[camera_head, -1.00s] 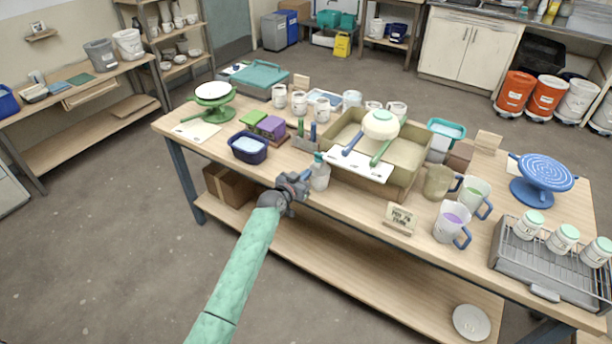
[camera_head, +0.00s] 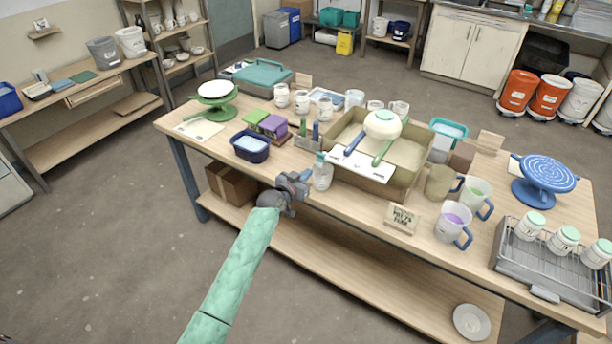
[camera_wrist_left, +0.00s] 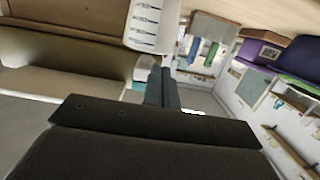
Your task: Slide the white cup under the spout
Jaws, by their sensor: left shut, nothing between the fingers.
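Several small white cups stand along the back of the wooden table (camera_head: 330,262), among them a left one (camera_head: 281,96), a middle one (camera_head: 324,108) and a right one (camera_head: 399,110). I cannot tell which is the task's white cup. No spout can be made out for certain. My left gripper (camera_head: 305,176) is at the table's front edge, shut and empty, just left of a clear bottle with a teal top (camera_head: 322,178). It is well in front of the cups. In the left wrist view its shut fingers (camera_wrist_left: 162,82) show against a tilted view of the table things. My right gripper is not in view.
A navy tub (camera_head: 250,146) and green and purple blocks lie left of the gripper. A tan basin (camera_head: 398,183) with a pale bowl (camera_head: 382,124) stands right. Mugs (camera_head: 452,222), a sign (camera_head: 402,217) and a jar rack (camera_head: 545,262) stand further right.

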